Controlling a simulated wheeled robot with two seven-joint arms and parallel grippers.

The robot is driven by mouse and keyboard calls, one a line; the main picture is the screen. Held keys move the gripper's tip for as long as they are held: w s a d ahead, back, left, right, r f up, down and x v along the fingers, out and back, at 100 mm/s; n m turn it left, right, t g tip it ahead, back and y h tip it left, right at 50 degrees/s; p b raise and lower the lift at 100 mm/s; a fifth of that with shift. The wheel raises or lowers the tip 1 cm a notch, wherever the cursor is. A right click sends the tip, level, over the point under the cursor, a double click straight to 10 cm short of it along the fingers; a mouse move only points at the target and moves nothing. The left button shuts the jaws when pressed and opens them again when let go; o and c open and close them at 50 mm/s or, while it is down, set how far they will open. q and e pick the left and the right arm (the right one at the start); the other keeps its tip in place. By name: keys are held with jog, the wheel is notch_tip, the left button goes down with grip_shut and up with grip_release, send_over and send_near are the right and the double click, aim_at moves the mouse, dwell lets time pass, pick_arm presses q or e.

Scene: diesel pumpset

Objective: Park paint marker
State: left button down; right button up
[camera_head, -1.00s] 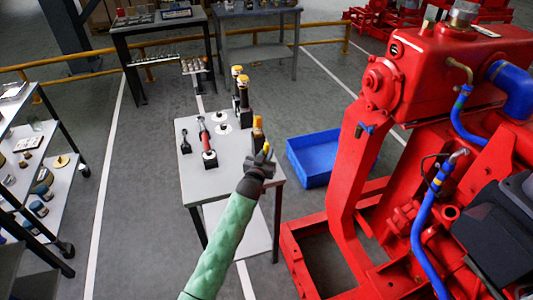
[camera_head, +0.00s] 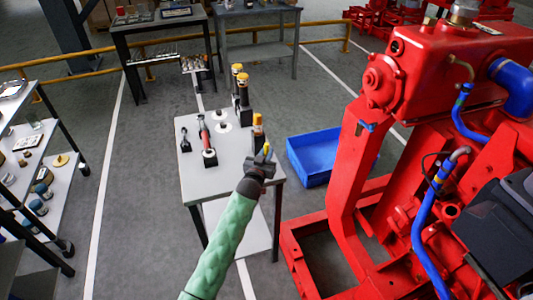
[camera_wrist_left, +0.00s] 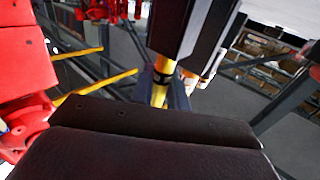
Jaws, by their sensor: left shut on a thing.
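My left gripper (camera_head: 263,165) is over the front right part of the small grey table (camera_head: 231,172). It is shut on a slim yellow paint marker, whose yellow end (camera_head: 266,148) sticks up above the fingers. In the left wrist view the yellow marker (camera_wrist_left: 161,88) has a black band, and dark gripper parts hide some of it. A dark holder with a yellow-orange top (camera_head: 258,122) stands just behind the gripper; I cannot tell whether they touch. My right gripper is not in view.
Two dark yellow-topped bottles (camera_head: 243,86) stand at the table's back edge. A red-handled tool (camera_head: 205,138) and white discs (camera_head: 222,127) are on the table's left part. A blue bin (camera_head: 313,160) is on the floor, right of the table. The large red pumpset (camera_head: 375,120) stands farther right.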

pick_arm(q)
jog(key=shift+f+b, duration=0.3)
jog(key=shift+f, duration=0.3)
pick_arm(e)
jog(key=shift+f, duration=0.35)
pick_arm(q)
jog(key=c, duration=1.3)
grip_release()
jog(key=b+v, duration=0.2)
jog(key=v, duration=0.6)
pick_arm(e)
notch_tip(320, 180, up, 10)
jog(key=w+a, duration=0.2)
pick_arm(q)
jog(key=shift+r, duration=0.1)
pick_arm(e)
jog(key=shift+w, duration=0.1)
